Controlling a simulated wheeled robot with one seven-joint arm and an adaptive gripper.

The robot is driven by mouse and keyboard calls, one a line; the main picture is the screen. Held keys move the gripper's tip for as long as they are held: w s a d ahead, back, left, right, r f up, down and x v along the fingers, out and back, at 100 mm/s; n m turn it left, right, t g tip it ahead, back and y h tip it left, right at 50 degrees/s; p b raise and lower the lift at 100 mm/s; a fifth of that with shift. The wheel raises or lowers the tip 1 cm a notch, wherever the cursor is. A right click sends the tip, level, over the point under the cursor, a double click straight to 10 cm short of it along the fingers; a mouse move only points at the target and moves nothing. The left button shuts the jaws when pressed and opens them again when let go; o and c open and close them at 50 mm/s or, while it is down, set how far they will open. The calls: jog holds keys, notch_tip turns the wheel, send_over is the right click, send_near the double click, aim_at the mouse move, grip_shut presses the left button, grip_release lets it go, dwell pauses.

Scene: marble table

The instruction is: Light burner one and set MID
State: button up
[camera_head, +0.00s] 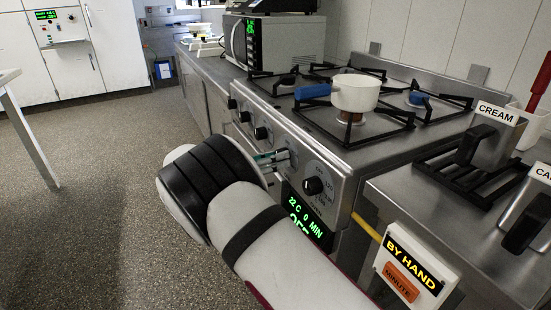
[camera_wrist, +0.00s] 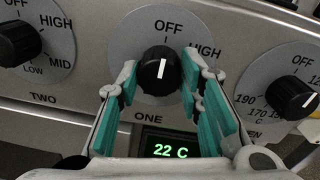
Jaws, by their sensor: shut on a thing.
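The burner one knob (camera_wrist: 158,70) is black with a white mark on a grey dial plate labelled ONE. Its mark points nearly straight up, close to OFF. HIGH is at the upper right; my fingers cover the lower sides of the dial, and LOW and MID are not visible there. My gripper (camera_wrist: 162,88) has its teal-padded fingers on both sides of this knob, shut on it. In the head view my gripper (camera_head: 270,158) reaches the stove's front panel, and my wrist hides part of it.
The knob two (camera_wrist: 20,43) is left and the oven knob (camera_wrist: 293,98) is right, both close to my fingers. A green display (camera_head: 308,218) sits below. A white pot (camera_head: 355,92) with a blue handle stands on the stove grate. Floor at left is clear.

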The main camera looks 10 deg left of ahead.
jog(key=m+b, duration=0.4)
jog(key=m, duration=0.8)
jog(key=m+b, duration=0.4)
jog(key=m, duration=0.8)
jog(key=shift+w+a+f+g+h, duration=0.1)
jog(key=shift+g+h, duration=0.2)
jog(key=shift+h, duration=0.1)
jog(key=shift+m+b, duration=0.3)
jog(key=o, duration=1.2)
jog(key=shift+c, duration=0.2)
